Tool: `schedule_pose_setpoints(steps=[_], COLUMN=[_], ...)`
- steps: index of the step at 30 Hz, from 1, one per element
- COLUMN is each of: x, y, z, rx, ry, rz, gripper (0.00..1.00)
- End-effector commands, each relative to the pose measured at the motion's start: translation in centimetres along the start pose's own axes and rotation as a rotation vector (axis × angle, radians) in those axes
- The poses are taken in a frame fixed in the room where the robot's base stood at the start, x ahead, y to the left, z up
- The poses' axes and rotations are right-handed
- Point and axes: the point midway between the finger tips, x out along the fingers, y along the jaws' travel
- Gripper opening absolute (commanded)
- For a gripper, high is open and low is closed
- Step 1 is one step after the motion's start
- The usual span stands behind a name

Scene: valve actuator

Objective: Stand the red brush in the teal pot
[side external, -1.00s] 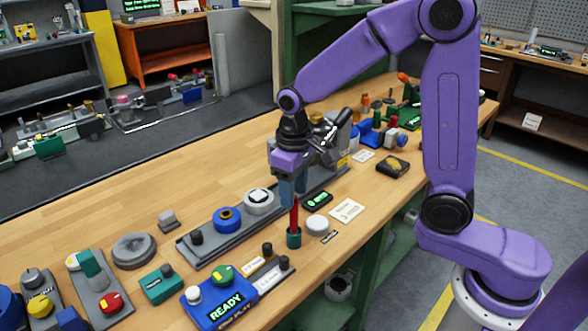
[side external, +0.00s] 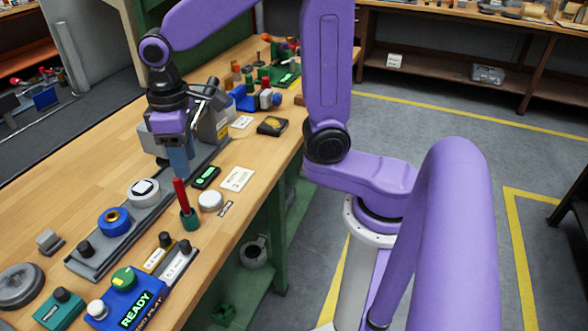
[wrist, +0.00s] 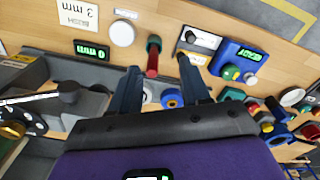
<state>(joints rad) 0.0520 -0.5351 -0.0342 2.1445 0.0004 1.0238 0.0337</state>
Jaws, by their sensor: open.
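The red brush (side external: 181,193) stands upright, leaning slightly, with its lower end inside the small teal pot (side external: 189,219) near the front edge of the bench. My gripper (side external: 181,174) is just above and behind the brush's top in the side view. In the wrist view my gripper (wrist: 158,65) is open, with a dark finger on each side. The red brush (wrist: 152,66) shows between and beyond the fingertips, touching neither. The teal pot (wrist: 154,41) is at its far end. The brush's lower end is hidden in the pot.
A white round cap (side external: 210,200) stands close beside the pot. A grey rail with a blue ring (side external: 114,221) lies to the left. A blue READY box (side external: 128,300) is at the front. A label card (side external: 237,179) and a green display (side external: 206,177) lie behind.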

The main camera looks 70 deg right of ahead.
Motion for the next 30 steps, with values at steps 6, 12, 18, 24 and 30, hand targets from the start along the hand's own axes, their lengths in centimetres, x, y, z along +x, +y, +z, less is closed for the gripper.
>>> schedule_pose_setpoints(steps=[6,12,18,24,30], x=[0.4,0.8,1.4,2.0,2.4], y=[-1.1,-1.9,-2.5,-2.9,-3.1], z=[3.8,7.8,12.2,16.7,19.9], rx=[-0.145,-0.276,-0.405,-0.532,-0.619], ry=[0.006,0.010,0.014,0.018,0.020], rz=[-0.002,-0.004,-0.007,-0.010,-0.012], gripper=[0.47,0.47,0.47,0.47,0.47])
